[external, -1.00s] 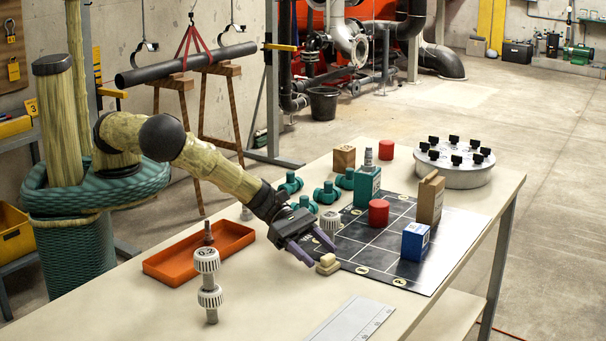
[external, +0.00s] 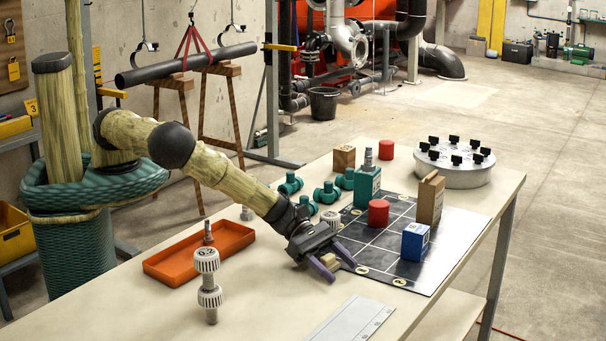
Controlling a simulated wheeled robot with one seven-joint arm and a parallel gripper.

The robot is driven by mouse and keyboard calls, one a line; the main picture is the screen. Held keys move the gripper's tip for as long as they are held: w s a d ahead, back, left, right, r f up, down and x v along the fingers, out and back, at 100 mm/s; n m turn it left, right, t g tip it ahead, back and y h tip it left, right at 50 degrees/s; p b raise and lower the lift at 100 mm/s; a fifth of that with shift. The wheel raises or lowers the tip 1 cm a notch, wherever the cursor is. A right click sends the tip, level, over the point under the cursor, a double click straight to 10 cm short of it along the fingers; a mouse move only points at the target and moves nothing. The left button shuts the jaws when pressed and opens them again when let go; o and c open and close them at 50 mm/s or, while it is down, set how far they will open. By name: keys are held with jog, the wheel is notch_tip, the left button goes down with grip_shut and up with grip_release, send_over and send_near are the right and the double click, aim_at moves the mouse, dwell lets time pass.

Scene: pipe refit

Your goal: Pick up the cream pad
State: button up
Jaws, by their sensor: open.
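The cream pad (external: 329,260) is a small, rounded, pale block on the table beside the near left edge of the black gridded mat (external: 376,226). In the earlier frame it looks like pale pieces lying close together; now my gripper hides most of it. My gripper (external: 335,268) is low at the table with its purple fingers open. One finger is on the near side of the pad and the other on the far side. I cannot tell whether either finger touches it.
An orange tray (external: 158,266) and a grey-white pipe fitting (external: 210,297) stand left of my gripper. Teal fittings (external: 327,193) lie behind. A red cylinder (external: 378,212), a blue block (external: 414,242) and a tan block (external: 429,200) stand on the mat. A metal ruler (external: 350,322) lies in front.

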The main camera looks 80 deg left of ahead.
dwell(0.4)
jog(key=c, duration=1)
jog(key=shift+c, duration=0.2)
notch_tip(320, 180, up, 10)
jog(key=shift+b, duration=0.35)
